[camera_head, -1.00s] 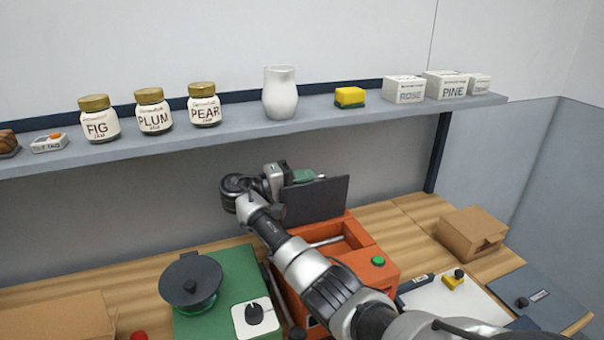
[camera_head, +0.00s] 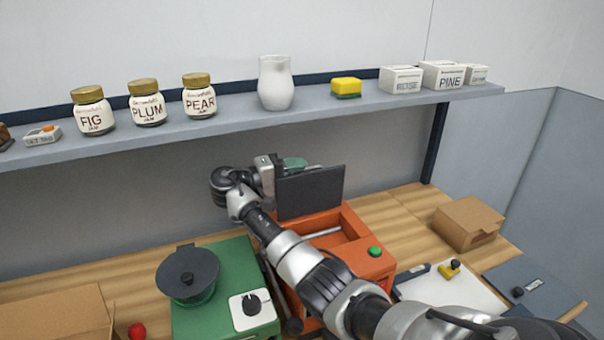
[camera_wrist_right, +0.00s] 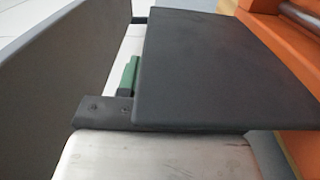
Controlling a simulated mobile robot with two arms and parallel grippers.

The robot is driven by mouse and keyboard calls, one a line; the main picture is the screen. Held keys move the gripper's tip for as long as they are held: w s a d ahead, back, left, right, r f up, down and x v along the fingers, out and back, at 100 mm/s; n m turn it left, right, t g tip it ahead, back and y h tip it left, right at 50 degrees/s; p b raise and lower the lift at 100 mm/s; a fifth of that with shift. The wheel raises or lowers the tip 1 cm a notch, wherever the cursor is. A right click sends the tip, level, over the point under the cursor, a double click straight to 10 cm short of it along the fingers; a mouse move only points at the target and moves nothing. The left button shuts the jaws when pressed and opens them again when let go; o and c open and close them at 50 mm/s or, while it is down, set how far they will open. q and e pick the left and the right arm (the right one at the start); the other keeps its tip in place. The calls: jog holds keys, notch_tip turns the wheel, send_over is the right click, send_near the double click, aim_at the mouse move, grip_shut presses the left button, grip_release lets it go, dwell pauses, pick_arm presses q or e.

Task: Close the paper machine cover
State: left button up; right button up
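The paper machine is an orange box (camera_head: 352,262) on the bench, with a roller across its open top and a green button. Its dark flat cover (camera_head: 310,192) stands raised at the back of the machine. In the right wrist view the cover (camera_wrist_right: 220,70) fills the middle, close to my gripper. My right arm reaches over the left side of the machine. My right gripper (camera_head: 288,165) is at the cover's upper left, behind it and partly hidden. A green-tipped part of it shows beside the cover (camera_wrist_right: 130,75); its opening and any contact are unclear. My left gripper is out of view.
A green machine (camera_head: 236,270) with a round dark lid stands left of the orange one. A cardboard box (camera_head: 467,222) is on the right. A shelf (camera_head: 340,108) with jars, a white vase, a sponge and small boxes runs above and behind.

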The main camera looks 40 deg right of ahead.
jog(key=b+v, duration=0.3)
jog(key=v, duration=0.6)
jog(key=shift+a, duration=0.25)
